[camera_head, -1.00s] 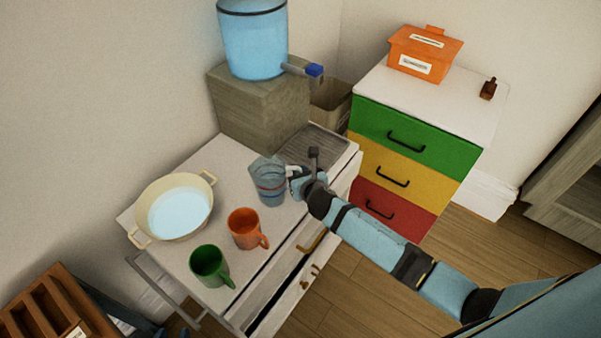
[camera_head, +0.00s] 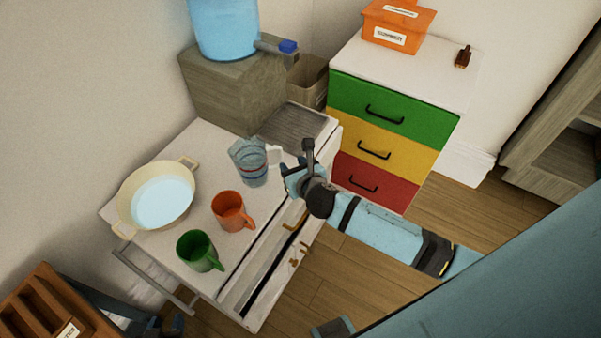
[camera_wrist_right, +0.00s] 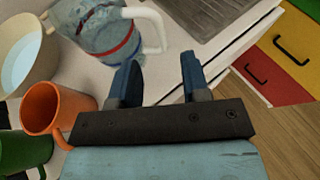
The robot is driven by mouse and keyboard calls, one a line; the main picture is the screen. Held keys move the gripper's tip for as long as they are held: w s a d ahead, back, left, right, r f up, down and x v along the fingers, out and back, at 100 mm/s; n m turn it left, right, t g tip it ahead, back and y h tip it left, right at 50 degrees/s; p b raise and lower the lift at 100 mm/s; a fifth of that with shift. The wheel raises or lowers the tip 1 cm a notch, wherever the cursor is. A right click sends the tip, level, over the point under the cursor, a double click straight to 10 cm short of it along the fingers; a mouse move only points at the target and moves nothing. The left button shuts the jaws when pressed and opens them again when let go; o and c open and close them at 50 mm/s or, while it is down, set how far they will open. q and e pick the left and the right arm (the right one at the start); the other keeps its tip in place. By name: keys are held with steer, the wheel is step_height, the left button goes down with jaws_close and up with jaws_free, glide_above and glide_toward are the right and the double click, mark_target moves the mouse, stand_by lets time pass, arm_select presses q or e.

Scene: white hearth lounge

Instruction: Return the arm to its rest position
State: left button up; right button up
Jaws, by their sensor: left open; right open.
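My right gripper (camera_head: 289,172) is open and empty, just right of the clear pitcher (camera_head: 249,165) with a white handle. The pitcher stands upright on the white cabinet top. In the right wrist view the open blue fingers (camera_wrist_right: 159,72) have nothing between them, and the pitcher's handle (camera_wrist_right: 150,28) is beyond them, apart. My right arm (camera_head: 385,240) reaches in from the right, over the floor. My left gripper (camera_head: 165,325) shows only partly at the bottom left edge, dark and low; it is open.
An orange mug (camera_head: 230,212), a green mug (camera_head: 197,250) and a cream pot (camera_head: 128,200) stand on the cabinet top. A water dispenser (camera_head: 224,30) is behind. A coloured drawer unit (camera_head: 385,130) stands at the right. Floor (camera_head: 345,285) shows in front.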

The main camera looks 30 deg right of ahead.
steer(key=v, duration=0.4)
steer(key=shift+s+r, duration=0.1)
steer(key=shift+s, duration=0.3)
steer(key=s+a+f+m+g+y+p, duration=0.1)
steer(key=s+m, duration=0.7)
steer(key=m, duration=0.8)
steer(key=s+f+m+g+y+p, duration=0.1)
steer(key=s+f+m+y+p, duration=0.1)
steer(key=s+m, duration=0.7)
steer(key=f+m+p, duration=0.1)
steer(key=m, duration=0.7)
steer(key=shift+a+f, duration=0.3)
steer(key=shift+a, duration=0.05)
